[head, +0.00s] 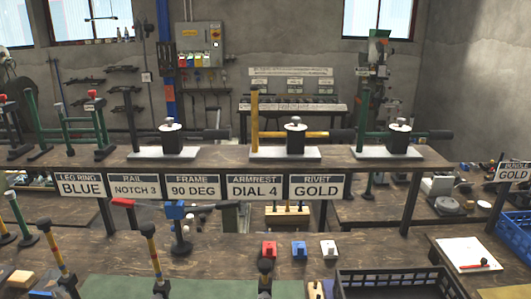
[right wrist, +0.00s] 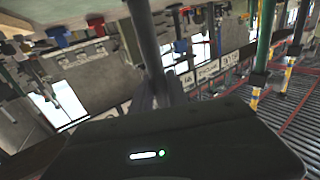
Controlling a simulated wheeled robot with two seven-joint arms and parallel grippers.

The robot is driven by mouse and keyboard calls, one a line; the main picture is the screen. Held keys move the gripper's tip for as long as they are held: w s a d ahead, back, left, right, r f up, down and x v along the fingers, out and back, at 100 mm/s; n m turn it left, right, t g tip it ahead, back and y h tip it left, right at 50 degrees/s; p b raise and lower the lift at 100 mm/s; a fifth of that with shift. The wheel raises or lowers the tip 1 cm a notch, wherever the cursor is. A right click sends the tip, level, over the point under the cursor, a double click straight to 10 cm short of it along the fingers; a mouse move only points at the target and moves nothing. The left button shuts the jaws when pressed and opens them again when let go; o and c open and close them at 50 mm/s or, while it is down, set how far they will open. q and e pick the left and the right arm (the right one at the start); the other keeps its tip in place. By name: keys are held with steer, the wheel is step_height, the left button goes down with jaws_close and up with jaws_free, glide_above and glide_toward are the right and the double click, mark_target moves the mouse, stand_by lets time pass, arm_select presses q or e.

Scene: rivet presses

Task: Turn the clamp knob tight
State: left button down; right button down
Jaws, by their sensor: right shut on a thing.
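In the right wrist view my right gripper (right wrist: 165,95) shows as a dark body with a green light. Its narrow fingers are shut on a dark grey post (right wrist: 143,40) that runs up out of the frame. I cannot tell whether this post belongs to the clamp. No clamp knob can be made out for certain. Neither gripper shows in the head view.
A raised shelf (head: 75,160) carries several posts and three black canisters on pale plates. Signs such as "RIVET GOLD" (head: 316,187) hang from its front. Red, blue and white blocks stand on the bench by a black crate (head: 400,275).

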steer(key=c, duration=1.2)
jaws_free()
steer(key=shift+f, duration=0.1)
steer(key=v, duration=1.2)
